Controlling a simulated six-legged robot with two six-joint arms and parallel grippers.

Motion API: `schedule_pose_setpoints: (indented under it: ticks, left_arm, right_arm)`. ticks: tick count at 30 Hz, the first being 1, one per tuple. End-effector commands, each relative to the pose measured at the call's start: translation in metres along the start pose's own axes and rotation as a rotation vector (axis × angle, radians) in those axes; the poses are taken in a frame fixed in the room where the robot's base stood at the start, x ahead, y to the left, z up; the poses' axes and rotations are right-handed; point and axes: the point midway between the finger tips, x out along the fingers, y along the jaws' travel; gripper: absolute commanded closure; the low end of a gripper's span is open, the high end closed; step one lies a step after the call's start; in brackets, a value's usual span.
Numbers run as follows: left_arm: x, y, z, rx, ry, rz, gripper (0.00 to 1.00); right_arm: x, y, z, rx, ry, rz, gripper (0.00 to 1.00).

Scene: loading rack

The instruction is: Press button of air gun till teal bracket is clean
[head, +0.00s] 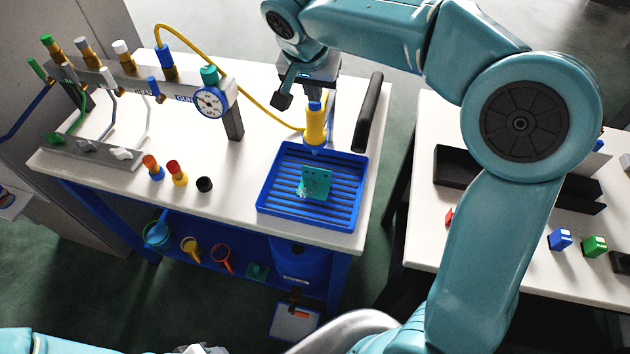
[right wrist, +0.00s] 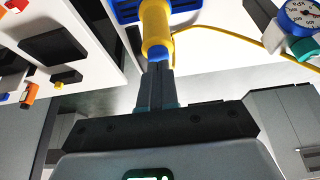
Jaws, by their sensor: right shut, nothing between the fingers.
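The teal bracket (head: 316,183) stands in the blue slatted tray (head: 262,205), with pale specks around its lower left. The air gun (head: 316,124) has a yellow body and a blue top, and stands upright above the tray's back edge with its nozzle down. My right gripper (head: 316,96) is just above the air gun's blue top. In the right wrist view my right gripper (right wrist: 158,70) is shut, fingertips together, at the blue end of the yellow air gun (right wrist: 155,28). Whether the tips touch the button I cannot tell.
A yellow hose (head: 262,98) runs to the air gun from a grey manifold with a pressure gauge (head: 211,102). Several small caps, including a black ball (head: 204,184), lie left of the tray. Another table (head: 424,180) is further right.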

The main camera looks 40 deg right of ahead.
Motion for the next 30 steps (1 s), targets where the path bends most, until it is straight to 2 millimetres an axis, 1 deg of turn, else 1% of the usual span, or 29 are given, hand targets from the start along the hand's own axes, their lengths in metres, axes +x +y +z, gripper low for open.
schedule_pose_setpoints:
  ticks: [11, 14, 24, 27, 30]
  left_arm:
    - [-0.002, 0.001, 0.000, 0.000, 0.000, 0.000, 0.55]
    - [-0.008, 0.003, 0.000, 0.000, 0.000, 0.000, 0.55]
    - [-0.035, 0.013, 0.001, 0.000, 0.000, 0.000, 0.55]
    - [-0.040, 0.015, 0.001, 0.000, 0.000, 0.000, 0.55]
    - [-0.041, 0.015, 0.001, 0.000, 0.000, 0.000, 0.55]
  right_arm:
    - [-0.002, 0.000, -0.001, 0.000, 0.000, 0.000, 1.00]
    - [-0.009, 0.000, -0.004, 0.000, 0.000, 0.000, 1.00]
    - [-0.044, 0.000, -0.019, 0.001, 0.000, -0.001, 1.00]
    - [-0.053, 0.000, -0.022, 0.000, 0.000, -0.001, 1.00]
    - [-0.057, 0.000, -0.024, 0.000, 0.000, 0.000, 1.00]
